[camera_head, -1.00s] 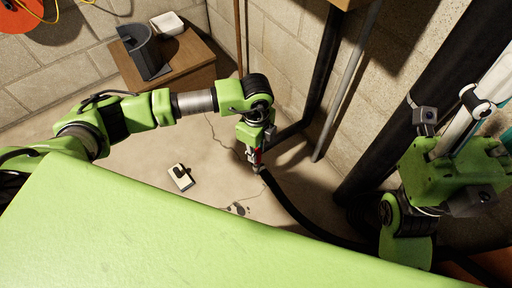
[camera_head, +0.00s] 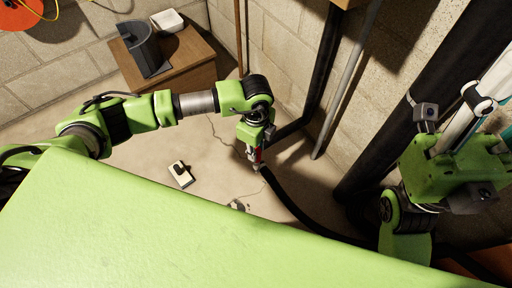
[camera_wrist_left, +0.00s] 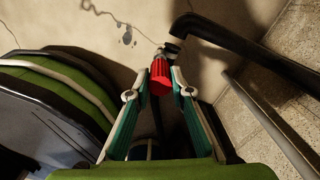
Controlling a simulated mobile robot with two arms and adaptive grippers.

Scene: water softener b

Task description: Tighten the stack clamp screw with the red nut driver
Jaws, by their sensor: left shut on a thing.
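The red nut driver shows in the left wrist view (camera_wrist_left: 160,72) between the teal-padded fingers of my left gripper (camera_wrist_left: 161,80). These fingers are shut on it. In the head view, my left gripper (camera_head: 257,148) points down over the floor, with a bit of the red driver (camera_head: 257,156) showing at its tips. The driver's far end is dark and appears close to a black hose; I cannot tell if they touch. The stack clamp screw cannot be made out.
A thinner grey pipe (camera_head: 345,85) runs along the wall. A black hose (camera_head: 292,207) curves over the floor. A wooden cabinet (camera_head: 190,72) stands at back left. A small box (camera_head: 181,176) lies on the floor.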

